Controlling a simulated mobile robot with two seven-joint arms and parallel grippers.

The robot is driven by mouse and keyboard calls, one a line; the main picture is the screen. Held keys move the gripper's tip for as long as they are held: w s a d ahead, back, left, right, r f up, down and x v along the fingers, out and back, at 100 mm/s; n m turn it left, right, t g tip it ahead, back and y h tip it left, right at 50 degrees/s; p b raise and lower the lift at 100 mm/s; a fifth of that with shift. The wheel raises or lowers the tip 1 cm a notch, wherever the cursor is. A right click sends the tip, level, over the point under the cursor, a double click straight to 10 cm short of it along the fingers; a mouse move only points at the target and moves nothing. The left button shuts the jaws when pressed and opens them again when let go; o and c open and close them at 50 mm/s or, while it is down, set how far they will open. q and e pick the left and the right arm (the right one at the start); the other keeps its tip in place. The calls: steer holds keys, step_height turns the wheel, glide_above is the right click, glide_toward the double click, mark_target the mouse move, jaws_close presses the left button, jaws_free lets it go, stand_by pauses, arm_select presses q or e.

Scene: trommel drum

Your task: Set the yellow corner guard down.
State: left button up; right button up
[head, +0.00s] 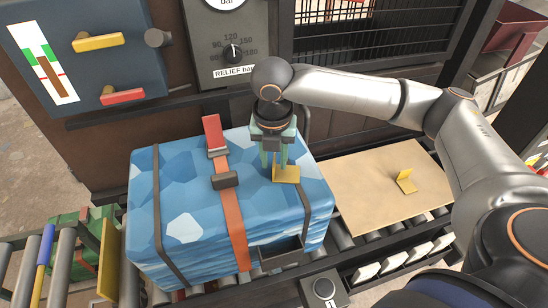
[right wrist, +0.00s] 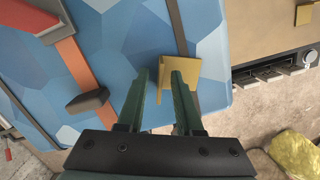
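The yellow corner guard (head: 287,174) rests at the right part of the top of the blue patterned package (head: 185,215). My right gripper (head: 275,163) is right above it, pointing down, with its green fingers around the guard's upright flange. In the right wrist view the guard (right wrist: 188,72) lies at the fingertips of the right gripper (right wrist: 160,76). The fingers are apart, with a gap between the left finger and the flange. The right finger hides part of the guard. My left gripper is not in view.
An orange strap (head: 236,235) with a dark buckle and red lever (head: 214,133) crosses the package. A second yellow corner guard (head: 405,182) stands on a tan board (head: 365,190) to the right. A control panel (head: 90,50) stands behind. Rollers (head: 70,265) lie at the left.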

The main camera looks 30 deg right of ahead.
step_height(320, 180, up, 12)
steer(key=s, duration=0.1)
steer(key=shift+a, duration=0.45)
steer(key=shift+s, duration=0.1)
